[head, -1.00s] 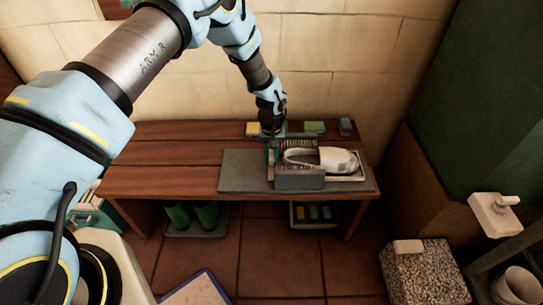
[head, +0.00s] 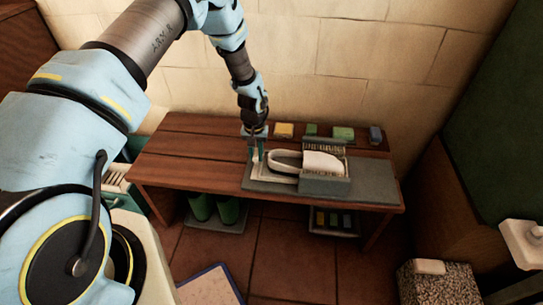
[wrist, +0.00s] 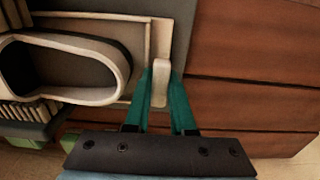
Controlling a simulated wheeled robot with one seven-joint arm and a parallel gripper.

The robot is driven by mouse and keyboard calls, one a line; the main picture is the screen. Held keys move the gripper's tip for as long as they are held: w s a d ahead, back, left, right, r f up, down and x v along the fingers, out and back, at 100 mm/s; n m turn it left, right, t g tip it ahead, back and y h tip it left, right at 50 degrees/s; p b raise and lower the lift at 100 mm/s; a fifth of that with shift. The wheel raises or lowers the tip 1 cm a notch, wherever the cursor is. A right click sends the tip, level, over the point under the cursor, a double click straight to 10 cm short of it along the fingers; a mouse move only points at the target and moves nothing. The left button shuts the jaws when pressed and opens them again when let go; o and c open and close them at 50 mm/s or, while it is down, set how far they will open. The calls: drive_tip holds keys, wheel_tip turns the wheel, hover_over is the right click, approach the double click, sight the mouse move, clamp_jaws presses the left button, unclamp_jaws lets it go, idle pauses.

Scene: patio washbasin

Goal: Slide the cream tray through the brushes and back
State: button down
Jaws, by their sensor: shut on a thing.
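The cream tray (head: 262,171) lies on a grey mat on the wooden bench and carries a white slip-on shoe (head: 288,160). The shoe's open heel end is left of the brush unit (head: 325,186), and its toe part is between the two brush rows. In the wrist view the tray's rim (wrist: 147,45) and the shoe (wrist: 100,95) show at the left. My gripper (head: 256,156) is at the tray's left end. Its teal fingers (wrist: 160,88) are shut on the tray's cream upright handle (wrist: 162,62).
The grey mat (head: 372,182) is bare right of the brushes. Yellow (head: 284,130), green (head: 343,133) and blue (head: 375,135) blocks stand along the bench's back edge. The bench (head: 185,160) is clear at left. Green boots (head: 229,210) stand below.

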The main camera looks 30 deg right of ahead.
drive_tip(key=shift+w+a, duration=0.75)
drive_tip(key=shift+a, duration=0.15)
drive_tip(key=shift+a, duration=0.1)
drive_tip(key=c, duration=0.8)
unclamp_jaws()
drive_tip(key=shift+o, duration=0.2)
drive_tip(key=shift+r, duration=0.35)
wheel_tip(320, 180, up, 10)
